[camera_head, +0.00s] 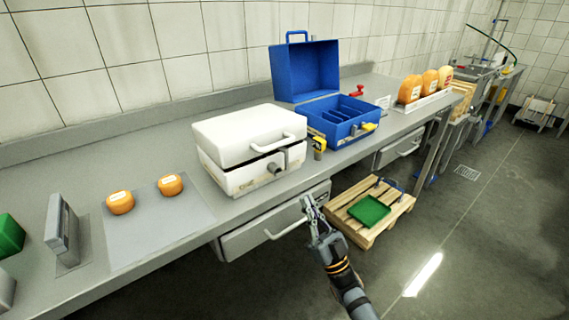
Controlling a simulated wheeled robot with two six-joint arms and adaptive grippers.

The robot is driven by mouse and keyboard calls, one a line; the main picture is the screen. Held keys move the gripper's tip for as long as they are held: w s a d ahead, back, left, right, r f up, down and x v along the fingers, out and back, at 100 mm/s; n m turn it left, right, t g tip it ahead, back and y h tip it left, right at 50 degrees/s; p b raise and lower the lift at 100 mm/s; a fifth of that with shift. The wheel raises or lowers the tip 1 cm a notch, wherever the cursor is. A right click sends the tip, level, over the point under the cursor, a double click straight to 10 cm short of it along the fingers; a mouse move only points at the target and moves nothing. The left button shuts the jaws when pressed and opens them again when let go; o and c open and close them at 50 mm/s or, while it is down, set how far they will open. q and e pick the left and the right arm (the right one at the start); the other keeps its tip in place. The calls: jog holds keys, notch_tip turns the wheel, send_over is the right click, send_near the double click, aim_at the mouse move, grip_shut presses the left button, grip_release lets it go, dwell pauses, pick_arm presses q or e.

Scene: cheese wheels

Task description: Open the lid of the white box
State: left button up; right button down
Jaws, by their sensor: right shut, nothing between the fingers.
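The white box (236,180) stands on the grey counter, left of the blue case. Its white lid (243,135) lies over the base, with a dark gap showing between them at the front right. A white handle (272,143) is on the lid's front, and a dark grey latch (274,168) is on the front of the base below it. My right gripper (308,203) is shut and empty, in front of the counter edge, lower and to the right of the box, apart from it. My left gripper is not in view.
An open blue case (340,128) stands right of the box, with a small yellow-and-black object (319,146) near its front. Two orange cheeses (120,203) lie on a grey mat left. A drawer (262,236) is below the counter.

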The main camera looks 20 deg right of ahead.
aim_at(287, 157)
jog(key=p+x, duration=0.2)
jog(key=x, duration=1)
jog(key=shift+w+a+r+p, duration=0.1)
jog(key=shift+w+r+p, duration=0.05)
jog(key=shift+r+p, duration=0.25)
jog(key=shift+w+a+r, duration=0.15)
jog(key=shift+w+r, duration=0.35)
